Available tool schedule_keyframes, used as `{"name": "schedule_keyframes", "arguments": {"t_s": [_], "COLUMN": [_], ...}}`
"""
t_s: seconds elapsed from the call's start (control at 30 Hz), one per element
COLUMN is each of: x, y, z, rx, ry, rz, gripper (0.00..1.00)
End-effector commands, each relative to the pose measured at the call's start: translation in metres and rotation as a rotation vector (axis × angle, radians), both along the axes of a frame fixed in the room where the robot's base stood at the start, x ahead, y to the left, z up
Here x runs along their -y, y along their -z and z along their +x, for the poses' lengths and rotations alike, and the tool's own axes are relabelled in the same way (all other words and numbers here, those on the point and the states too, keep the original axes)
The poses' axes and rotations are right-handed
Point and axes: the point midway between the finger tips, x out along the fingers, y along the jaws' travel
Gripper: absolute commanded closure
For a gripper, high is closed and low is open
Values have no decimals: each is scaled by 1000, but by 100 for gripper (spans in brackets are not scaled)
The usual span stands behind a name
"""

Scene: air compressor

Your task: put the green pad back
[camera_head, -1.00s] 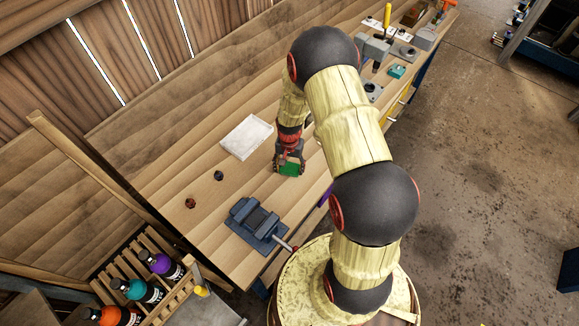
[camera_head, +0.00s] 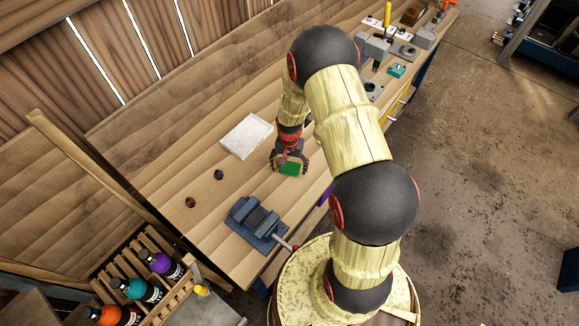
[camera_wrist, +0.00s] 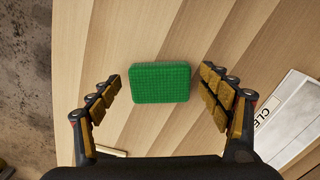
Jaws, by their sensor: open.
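The green pad (camera_wrist: 160,82) is a rectangular textured block lying on the wooden bench, between and a little beyond my open fingers in the wrist view. It also shows in the head view (camera_head: 290,168), just under the gripper. My gripper (camera_wrist: 165,88) is open, with a finger on each side of the pad and a gap to both. In the head view my gripper (camera_head: 290,160) is low over the bench. A white tray or sheet with lettering (camera_wrist: 292,112) lies to the right in the wrist view; it is the pale rectangle (camera_head: 246,136) in the head view.
A blue vise (camera_head: 256,222) stands at the bench's front edge. A rack of bottles (camera_head: 145,290) is at lower left. Tools (camera_head: 385,50) stand at the bench's far end. Bare wood surrounds the pad.

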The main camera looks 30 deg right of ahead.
Motion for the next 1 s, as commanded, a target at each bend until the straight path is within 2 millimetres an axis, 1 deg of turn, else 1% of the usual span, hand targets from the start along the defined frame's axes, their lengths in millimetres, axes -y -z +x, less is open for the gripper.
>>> {"name": "schedule_keyframes", "arguments": {"t_s": [0.17, 0.4, 0.6, 0.8, 0.87, 0.97, 1.0], "x": [0, 1, 0, 0, -2, -11, -17], "y": [-19, -68, -103, -122, -131, -165, -184], "z": [1, 2, 1, 0, 1, 4, 2], "rx": [4, 5, 4, 2, 10, 43, 61], "ry": [0, 0, 0, -2, -13, -61, -92], "rz": [-1, -1, -1, -1, -3, -13, -19], "gripper": [22, 22, 22, 22, 22, 22, 22]}}
